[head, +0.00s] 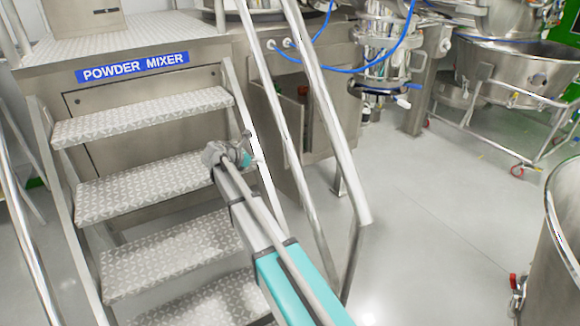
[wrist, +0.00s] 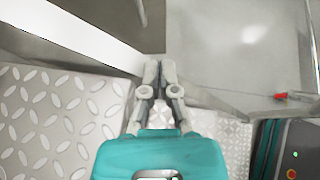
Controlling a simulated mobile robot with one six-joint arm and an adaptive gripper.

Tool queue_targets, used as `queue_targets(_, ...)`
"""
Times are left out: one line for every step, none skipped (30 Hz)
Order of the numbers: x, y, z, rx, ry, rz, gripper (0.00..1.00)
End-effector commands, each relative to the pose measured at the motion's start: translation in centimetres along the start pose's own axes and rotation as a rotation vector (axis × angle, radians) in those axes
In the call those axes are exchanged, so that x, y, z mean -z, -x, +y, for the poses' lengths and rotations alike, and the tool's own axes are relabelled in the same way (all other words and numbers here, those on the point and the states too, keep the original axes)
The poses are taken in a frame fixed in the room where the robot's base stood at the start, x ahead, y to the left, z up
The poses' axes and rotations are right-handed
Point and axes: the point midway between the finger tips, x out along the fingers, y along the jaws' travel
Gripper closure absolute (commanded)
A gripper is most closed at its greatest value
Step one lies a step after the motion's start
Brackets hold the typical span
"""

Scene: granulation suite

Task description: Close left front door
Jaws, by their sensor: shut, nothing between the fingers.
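The stainless cabinet of the powder mixer stands right of the steps in the head view. Its front has a dark opening, and a grey metal door panel (head: 292,128) seems to stand ajar there, partly hidden behind the stair handrail. I cannot tell its exact angle. My gripper (head: 257,161) is over the steps, left of the handrail and lower left of that panel, apart from it. In the wrist view my gripper (wrist: 159,66) has its fingers together and empty. No door can be made out for sure in the wrist view.
Diamond-plate steps (head: 150,180) lie under my arm, and they also show in the wrist view (wrist: 50,120). A sloping handrail (head: 325,100) stands between my gripper and the cabinet. Open floor (head: 430,220) lies to the right. A steel vessel (head: 560,250) stands at the right edge.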

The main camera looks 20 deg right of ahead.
Motion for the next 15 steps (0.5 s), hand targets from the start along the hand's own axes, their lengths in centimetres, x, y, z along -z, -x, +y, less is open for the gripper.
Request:
queue_targets(0.0,-0.1,0.0,0.0,-0.001,0.0,1.0)
queue_targets(0.0,-0.1,0.0,0.0,-0.001,0.001,1.0)
queue_targets(0.0,-0.2,0.0,0.0,-0.001,0.001,1.0)
queue_targets(0.1,-0.3,0.0,0.0,-0.001,0.001,1.0)
queue_targets(0.1,-0.4,0.0,0.001,-0.001,0.001,1.0)
queue_targets(0.1,-0.6,0.0,0.001,-0.002,0.001,1.0)
queue_targets(0.1,-0.8,0.0,0.001,-0.002,0.001,1.0)
queue_targets(0.1,-1.0,0.0,0.001,-0.002,0.001,1.0)
queue_targets(0.2,-1.3,0.0,0.001,-0.002,0.001,1.0)
queue_targets(0.2,-1.6,0.0,0.001,-0.002,0.001,1.0)
queue_targets(0.2,-1.9,0.0,0.001,-0.002,0.001,1.0)
queue_targets(0.3,-2.3,0.0,0.001,-0.002,0.001,1.0)
queue_targets(0.3,-2.7,0.0,0.002,-0.002,0.001,1.0)
queue_targets(0.3,-3.1,0.0,0.002,-0.002,0.001,1.0)
queue_targets(0.3,-3.6,0.0,0.002,-0.002,0.002,1.0)
